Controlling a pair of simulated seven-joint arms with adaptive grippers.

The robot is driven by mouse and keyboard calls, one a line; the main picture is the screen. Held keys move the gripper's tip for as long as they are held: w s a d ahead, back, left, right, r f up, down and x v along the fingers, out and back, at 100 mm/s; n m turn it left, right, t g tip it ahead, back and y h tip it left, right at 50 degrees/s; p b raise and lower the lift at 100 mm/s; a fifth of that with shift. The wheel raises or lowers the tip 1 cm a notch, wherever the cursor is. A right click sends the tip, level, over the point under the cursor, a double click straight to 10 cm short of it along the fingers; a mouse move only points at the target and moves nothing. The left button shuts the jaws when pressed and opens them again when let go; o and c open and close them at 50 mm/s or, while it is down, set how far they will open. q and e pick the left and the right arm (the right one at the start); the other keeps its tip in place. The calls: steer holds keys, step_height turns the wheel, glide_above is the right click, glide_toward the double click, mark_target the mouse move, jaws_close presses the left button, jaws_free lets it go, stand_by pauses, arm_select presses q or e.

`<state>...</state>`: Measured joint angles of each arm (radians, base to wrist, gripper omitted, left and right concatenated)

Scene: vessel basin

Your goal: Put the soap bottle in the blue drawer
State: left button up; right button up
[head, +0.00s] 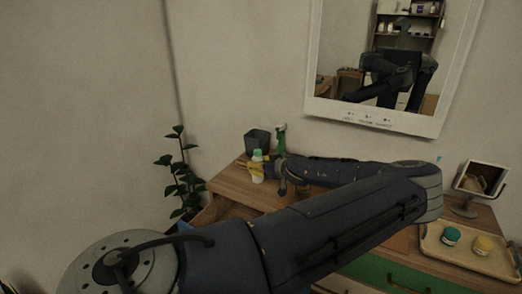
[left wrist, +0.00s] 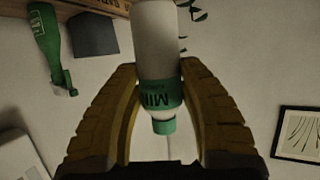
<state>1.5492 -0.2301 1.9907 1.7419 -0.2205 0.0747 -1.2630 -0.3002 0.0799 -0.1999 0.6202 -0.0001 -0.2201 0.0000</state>
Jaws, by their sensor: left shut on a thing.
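My left gripper (head: 259,168) is shut on a white bottle (head: 257,174) with a green cap, at the back left of the wooden dresser. In the left wrist view the white bottle (left wrist: 158,45) lies between the yellow fingers (left wrist: 160,112); its green label shows "MIN". I cannot tell whether its base touches the dresser. A green bottle with a pump-like top (head: 281,138) stands behind it, and also shows in the left wrist view (left wrist: 45,40). No blue drawer front shows clearly; my arm hides much of the dresser front. My right gripper is out of view.
A tray (head: 468,257) with two small jars and a tilted stand mirror (head: 481,182) are at the right. A plant (head: 180,180) stands left; a wall mirror (head: 385,60) hangs behind.

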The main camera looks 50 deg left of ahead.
arm_select(q)
steer(key=s+d+f+n+g, duration=0.2)
steer(key=s+d+f+g, duration=0.15)
steer(key=s+f, duration=0.6)
steer(key=shift+t, duration=0.45)
steer(key=f, duration=0.6)
steer(key=s+f, duration=0.1)
steer(key=f, duration=1.1)
steer(key=shift+s+f, duration=0.2)
steer(key=shift+s, duration=0.15)
steer(key=shift+f, duration=0.25)
steer(key=o, duration=1.3)
steer(key=shift+r, duration=0.15)
steer(key=shift+d+r, duration=0.15)
steer(key=shift+d, duration=0.1)
steer(key=shift+v, duration=2.5)
steer(key=shift+r, duration=0.1)
